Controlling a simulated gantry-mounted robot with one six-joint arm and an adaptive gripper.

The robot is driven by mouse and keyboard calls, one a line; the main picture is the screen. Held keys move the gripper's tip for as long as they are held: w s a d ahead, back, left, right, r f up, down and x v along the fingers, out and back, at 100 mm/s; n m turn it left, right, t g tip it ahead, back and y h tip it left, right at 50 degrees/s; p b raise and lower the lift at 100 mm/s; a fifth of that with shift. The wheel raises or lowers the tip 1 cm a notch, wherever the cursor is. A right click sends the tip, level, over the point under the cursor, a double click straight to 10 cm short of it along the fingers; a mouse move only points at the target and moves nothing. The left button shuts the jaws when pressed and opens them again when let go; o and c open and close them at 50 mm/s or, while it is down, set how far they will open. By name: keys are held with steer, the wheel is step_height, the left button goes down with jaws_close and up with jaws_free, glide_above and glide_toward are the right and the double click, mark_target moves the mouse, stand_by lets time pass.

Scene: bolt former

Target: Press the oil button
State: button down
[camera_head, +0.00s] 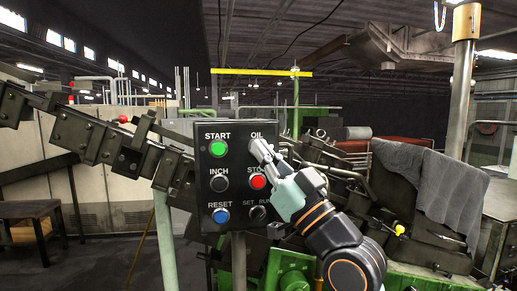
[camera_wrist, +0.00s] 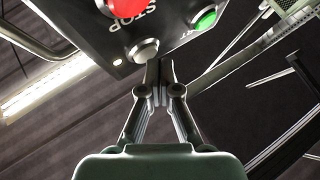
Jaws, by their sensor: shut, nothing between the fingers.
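The black control panel (camera_head: 238,190) shows in the head view with the OIL label at its top right. In the wrist view, the pale grey oil button (camera_wrist: 143,50) shows upside down beside the STOP label. My gripper's closed fingertips (camera_wrist: 158,72) are right next to this button, slightly to its lower right in the picture. The fingers hold nothing. I cannot tell whether the tips touch the button.
The green start button (camera_head: 218,148), black inch button (camera_head: 219,184), red stop button (camera_head: 258,182), blue reset button (camera_head: 221,216) and set/run switch (camera_head: 258,213) share the panel. Machine rails (camera_head: 105,140) stand left; a grey cloth (camera_head: 430,185) hangs over machinery right.

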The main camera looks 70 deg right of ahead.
steer(key=s+a, duration=0.2)
steer(key=a, duration=0.1)
steer(key=s+a+p, duration=0.1)
steer(key=a, duration=0.1)
steer(key=shift+s, duration=0.15)
stand_by(1.1)
